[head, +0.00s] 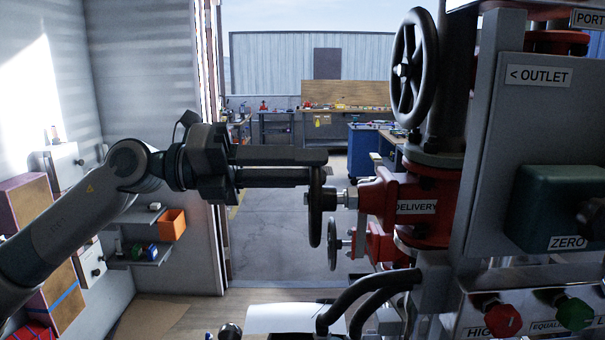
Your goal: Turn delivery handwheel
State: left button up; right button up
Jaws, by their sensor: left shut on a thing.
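The delivery handwheel (315,222) is a dark wheel seen nearly edge-on in the head view. Its stem runs right into a red valve body (385,199) labelled DELIVERY. My left gripper (312,166) comes in from the left, its dark fingers reaching to the upper part of the wheel. It is shut on the wheel's rim; the exact contact is partly hidden by the fingers. My right gripper is not in view.
A larger black handwheel (413,69) stands above the red valve. A smaller handwheel (333,245) sits lower behind. A grey panel (497,140) with a green ZERO block (561,208) fills the right. Black hoses (364,289) curve below. Open floor lies beyond.

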pick_arm(q)
jog(key=o, duration=0.6)
jog(key=shift+w+r, duration=0.1)
jog(key=shift+w, duration=0.05)
jog(key=shift+a, duration=0.1)
jog(key=a+b, duration=0.1)
jog(key=a, duration=0.2)
jog(key=shift+a, duration=0.3)
